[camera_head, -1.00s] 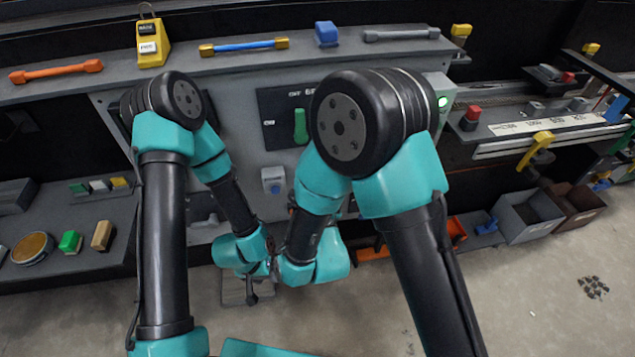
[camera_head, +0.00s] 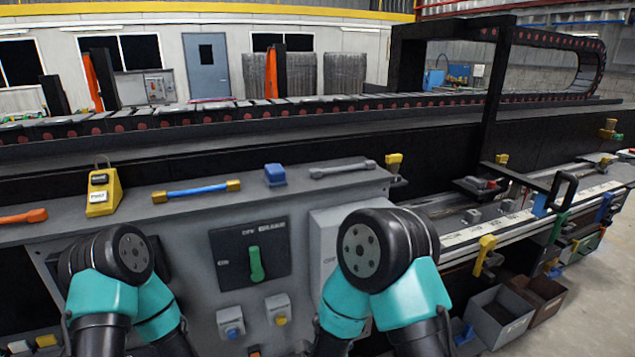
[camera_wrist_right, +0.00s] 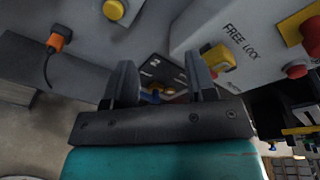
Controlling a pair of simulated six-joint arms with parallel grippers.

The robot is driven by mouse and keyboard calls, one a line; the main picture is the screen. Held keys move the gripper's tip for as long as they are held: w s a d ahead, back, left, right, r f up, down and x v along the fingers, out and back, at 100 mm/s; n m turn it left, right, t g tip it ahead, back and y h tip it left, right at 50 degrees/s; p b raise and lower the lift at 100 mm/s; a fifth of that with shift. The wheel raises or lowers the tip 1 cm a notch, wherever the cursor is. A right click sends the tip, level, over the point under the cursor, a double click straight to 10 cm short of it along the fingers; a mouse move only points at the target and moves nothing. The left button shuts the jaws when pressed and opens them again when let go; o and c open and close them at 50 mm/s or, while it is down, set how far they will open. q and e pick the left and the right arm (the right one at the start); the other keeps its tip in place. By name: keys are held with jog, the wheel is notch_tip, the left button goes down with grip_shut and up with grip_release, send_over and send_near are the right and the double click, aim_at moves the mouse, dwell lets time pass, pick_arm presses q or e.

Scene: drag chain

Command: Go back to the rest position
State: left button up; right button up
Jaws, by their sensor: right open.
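In the right wrist view my right gripper (camera_wrist_right: 161,82) shows two dark fingers standing well apart. It is open, with nothing held between them. A dark plate with small orange and blue parts (camera_wrist_right: 160,88) shows beyond the gap. In the head view both my arms are folded at the bottom, with their black and teal joints in front of the grey panel. Neither gripper's fingers show in the head view; my left gripper is out of the picture.
The grey control panel (camera_head: 200,270) with a green rotary switch (camera_head: 256,264) stands close in front. Its ledge bears a yellow lockout block (camera_head: 103,192), a blue-handled wrench (camera_head: 197,191) and a blue block (camera_head: 275,174). A drag chain (camera_head: 270,110) runs behind.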

jog(key=s+d+f+n+g+h, duration=0.2)
jog(key=s+d+f+n+g, duration=0.2)
jog(key=d+f+n+g, duration=0.55)
jog(key=s+d+f+n+g, duration=0.5)
jog(key=s+d+f+n, duration=0.5)
jog(key=s+d, duration=0.3)
jog(key=shift+d+n+y, duration=0.25)
jog(key=shift+n+y, duration=0.05)
jog(key=shift+n, duration=0.45)
jog(key=shift+w+f, duration=0.1)
